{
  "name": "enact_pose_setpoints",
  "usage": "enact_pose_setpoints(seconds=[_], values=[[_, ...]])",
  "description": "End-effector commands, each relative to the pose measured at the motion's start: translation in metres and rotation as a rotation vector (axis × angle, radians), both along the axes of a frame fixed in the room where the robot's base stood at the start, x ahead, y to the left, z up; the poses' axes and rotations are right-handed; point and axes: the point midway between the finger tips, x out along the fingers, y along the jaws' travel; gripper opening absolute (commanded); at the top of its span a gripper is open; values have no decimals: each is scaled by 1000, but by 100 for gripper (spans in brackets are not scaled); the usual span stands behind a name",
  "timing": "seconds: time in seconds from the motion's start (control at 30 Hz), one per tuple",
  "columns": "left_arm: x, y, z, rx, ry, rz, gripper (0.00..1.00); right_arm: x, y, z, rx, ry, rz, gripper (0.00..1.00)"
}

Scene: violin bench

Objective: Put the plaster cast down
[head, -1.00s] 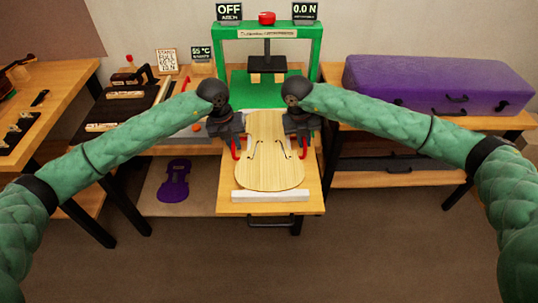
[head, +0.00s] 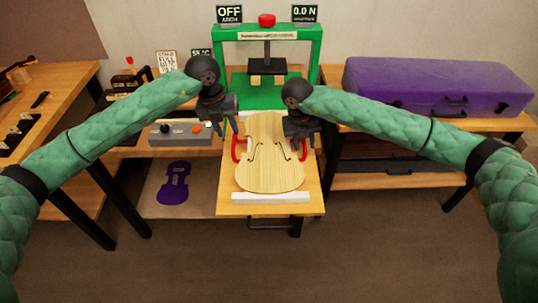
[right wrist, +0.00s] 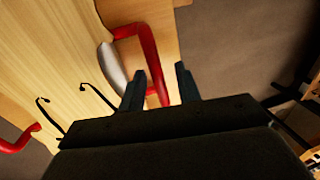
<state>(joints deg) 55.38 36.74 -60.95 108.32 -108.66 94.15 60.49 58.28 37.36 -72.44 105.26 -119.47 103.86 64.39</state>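The pale wooden violin top (head: 268,165), with its two f-holes, lies flat on the wooden bench board. Red handles stand at its sides: the left one (head: 235,150) in the head view, the right one (right wrist: 150,55) in the right wrist view. A whitish piece (right wrist: 112,66) beside the right handle may be part of the plaster cast; most of the cast is hidden. My left gripper (head: 226,131) is open and empty, above and left of the left handle. My right gripper (right wrist: 160,88) is open, its spread fingers close to the right handle, not closed on it.
A white bar (head: 270,197) lies along the board's front. The green press (head: 267,85) stands behind, its display reading OFF and 0.0 N. A grey box with buttons (head: 180,133) is to the left; a purple case (head: 435,85) is to the right.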

Motion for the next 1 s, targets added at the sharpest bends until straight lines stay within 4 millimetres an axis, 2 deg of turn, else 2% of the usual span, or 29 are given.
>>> enact_pose_setpoints(seconds=[0.1, 0.2, 0.47, 0.67, 1.0], values=[[1, 4, 20, 0, -2, -1, 33, 0, 0, 0, 0, 0, 0, 33], [0, 6, 31, 0, -1, -1, 33, 0, 0, 0, 0, 0, 0, 33], [0, 9, 44, 0, 0, 0, 33, 0, 1, 4, 1, -1, 0, 33], [0, 9, 44, 0, 0, 0, 33, 1, 7, 31, 1, -2, 0, 33], [0, 9, 44, 0, 0, 0, 33, 1, 18, 92, 0, -1, 0, 33]])
